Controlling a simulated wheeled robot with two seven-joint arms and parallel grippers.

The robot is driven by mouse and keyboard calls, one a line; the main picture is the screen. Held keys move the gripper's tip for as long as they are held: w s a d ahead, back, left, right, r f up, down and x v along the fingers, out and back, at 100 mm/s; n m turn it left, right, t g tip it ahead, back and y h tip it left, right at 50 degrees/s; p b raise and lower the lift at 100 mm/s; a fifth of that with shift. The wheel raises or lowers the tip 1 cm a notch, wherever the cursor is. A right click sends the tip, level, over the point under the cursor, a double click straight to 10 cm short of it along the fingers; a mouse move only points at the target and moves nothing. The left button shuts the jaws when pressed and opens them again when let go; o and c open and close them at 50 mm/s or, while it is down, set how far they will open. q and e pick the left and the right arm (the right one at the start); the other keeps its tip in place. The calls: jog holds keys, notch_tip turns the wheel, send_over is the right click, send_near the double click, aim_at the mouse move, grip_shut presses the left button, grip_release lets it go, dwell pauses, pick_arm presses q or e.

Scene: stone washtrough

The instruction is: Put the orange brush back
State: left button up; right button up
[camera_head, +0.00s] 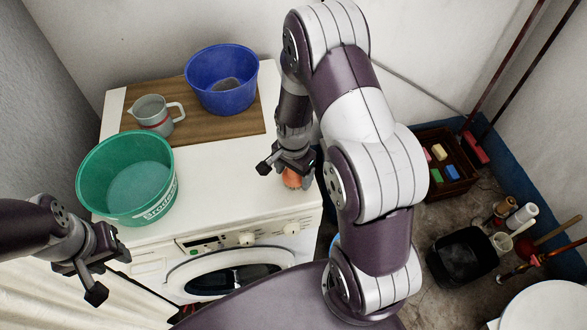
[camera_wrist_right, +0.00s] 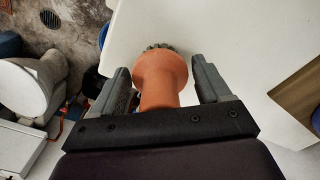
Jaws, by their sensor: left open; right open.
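The orange brush (camera_head: 292,179) is on the right part of the white washing machine top, partly hidden under my right gripper. In the right wrist view the brush (camera_wrist_right: 160,80) stands between the two open fingers, with its dark bristle end pointing away and a visible gap on the right side. My right gripper (camera_head: 285,165) is open around the brush. My left gripper (camera_head: 93,277) is open and empty, in front of the machine at the lower left.
A green tub (camera_head: 127,178), a blue basin (camera_head: 222,79) and a grey jug (camera_head: 156,115) stand on the machine, the last two on a wooden board (camera_head: 205,127).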

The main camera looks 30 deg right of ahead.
notch_tip(320, 180, up, 12)
jog(key=shift+b, duration=0.35)
jog(key=s+a+r+n+t, duration=0.1)
jog(key=s+a+n, duration=0.4)
jog(key=n, duration=0.8)
jog(key=s+r, duration=0.1)
jog(key=s, duration=0.2)
jog(key=shift+s, duration=0.4)
